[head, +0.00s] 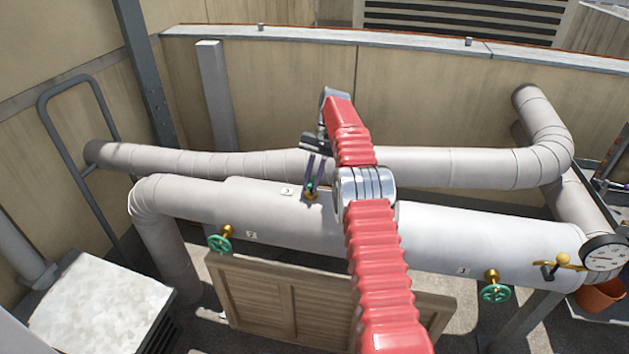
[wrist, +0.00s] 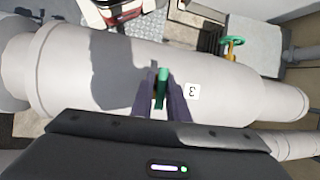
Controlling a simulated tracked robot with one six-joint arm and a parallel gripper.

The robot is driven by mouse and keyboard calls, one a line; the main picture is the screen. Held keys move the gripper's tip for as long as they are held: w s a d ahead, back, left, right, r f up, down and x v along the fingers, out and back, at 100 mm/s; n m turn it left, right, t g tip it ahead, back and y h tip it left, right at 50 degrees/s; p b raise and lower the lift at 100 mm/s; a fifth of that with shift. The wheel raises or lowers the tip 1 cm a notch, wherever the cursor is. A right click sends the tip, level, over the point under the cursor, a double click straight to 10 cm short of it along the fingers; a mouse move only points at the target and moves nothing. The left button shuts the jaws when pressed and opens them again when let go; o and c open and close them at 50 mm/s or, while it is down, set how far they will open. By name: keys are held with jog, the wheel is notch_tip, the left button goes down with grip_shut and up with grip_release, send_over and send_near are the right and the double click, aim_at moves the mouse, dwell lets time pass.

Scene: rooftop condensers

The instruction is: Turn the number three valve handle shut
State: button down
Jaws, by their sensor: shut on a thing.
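The number three valve handle is a small green wheel (head: 309,185) on a brass stem, on top of the pale lagged pipe (head: 400,232). A white tag marked 3 (wrist: 192,92) is on the pipe just to its right in the wrist view. My gripper (head: 313,178) reaches down to it from above, with its two dark purple fingers shut on the green handle. In the wrist view the handle shows edge-on (wrist: 162,86) between the fingertips (wrist: 161,92). The fingers hide part of the wheel and its stem.
Other green wheel valves stand at the left (head: 220,243) and right (head: 495,293) of the pipe's front. A brass lever valve (head: 557,262) and a gauge (head: 604,252) sit at its right end. A second pipe (head: 460,168) runs behind. A slatted wooden panel (head: 270,300) stands in front.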

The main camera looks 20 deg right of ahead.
jog(key=c, duration=1.7)
grip_release()
jog(key=shift+d+f, duration=0.15)
jog(key=shift+f, duration=0.05)
jog(key=shift+r, duration=0.1)
jog(key=shift+r, duration=0.1)
